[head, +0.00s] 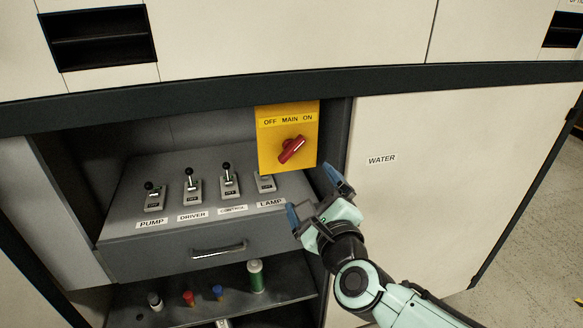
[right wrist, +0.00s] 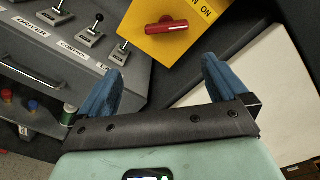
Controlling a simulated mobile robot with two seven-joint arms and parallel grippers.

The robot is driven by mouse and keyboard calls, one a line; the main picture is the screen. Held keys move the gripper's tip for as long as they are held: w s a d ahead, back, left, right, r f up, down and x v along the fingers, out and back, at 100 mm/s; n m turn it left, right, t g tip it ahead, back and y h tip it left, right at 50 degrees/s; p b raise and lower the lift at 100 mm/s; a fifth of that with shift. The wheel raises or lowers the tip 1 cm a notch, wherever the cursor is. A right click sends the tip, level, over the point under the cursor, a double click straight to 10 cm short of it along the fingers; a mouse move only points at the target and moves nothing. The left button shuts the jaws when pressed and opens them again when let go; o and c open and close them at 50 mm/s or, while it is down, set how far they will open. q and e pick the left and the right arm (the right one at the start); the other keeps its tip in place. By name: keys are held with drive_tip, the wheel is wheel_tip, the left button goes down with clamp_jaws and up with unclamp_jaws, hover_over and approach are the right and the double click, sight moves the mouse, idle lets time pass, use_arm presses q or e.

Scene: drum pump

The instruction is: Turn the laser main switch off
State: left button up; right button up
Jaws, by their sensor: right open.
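The main switch is a red rotary handle (head: 291,150) on a yellow plate (head: 268,161) lettered OFF MAIN ON. The handle lies slanted, its upper end toward the ON side. In the right wrist view the red handle (right wrist: 167,25) is ahead of the fingers, on the yellow plate (right wrist: 150,46). My right gripper (head: 316,199) is open and empty, below and to the right of the plate. Its two blue fingers (right wrist: 162,78) are spread apart and do not touch the handle. My left gripper is not in view.
Several toggle levers marked PUMP (head: 154,196), DRIVER (head: 192,187), CONTROL (head: 229,181) and LAMP (head: 265,184) stand left of the gripper; the plate partly hides LAMP's. A drawer handle (head: 219,250) and a shelf with small bottles (head: 256,276) are below. The WATER door (head: 420,190) is shut.

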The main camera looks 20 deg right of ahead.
sight(293, 152)
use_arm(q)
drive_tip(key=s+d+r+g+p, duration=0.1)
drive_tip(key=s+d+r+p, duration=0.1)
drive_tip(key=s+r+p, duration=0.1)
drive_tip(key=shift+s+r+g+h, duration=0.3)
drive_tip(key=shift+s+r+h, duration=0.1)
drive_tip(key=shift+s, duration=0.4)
use_arm(e)
drive_tip(key=shift+m, duration=0.3)
drive_tip(key=w, duration=0.4)
drive_tip(key=w+r, duration=0.1)
drive_tip(key=w, duration=0.7)
drive_tip(key=shift+w+a+r, duration=0.2)
drive_tip(key=shift+w+r, duration=0.15)
drive_tip(key=shift+w, duration=0.05)
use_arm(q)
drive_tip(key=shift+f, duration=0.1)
use_arm(e)
drive_tip(key=c, duration=1)
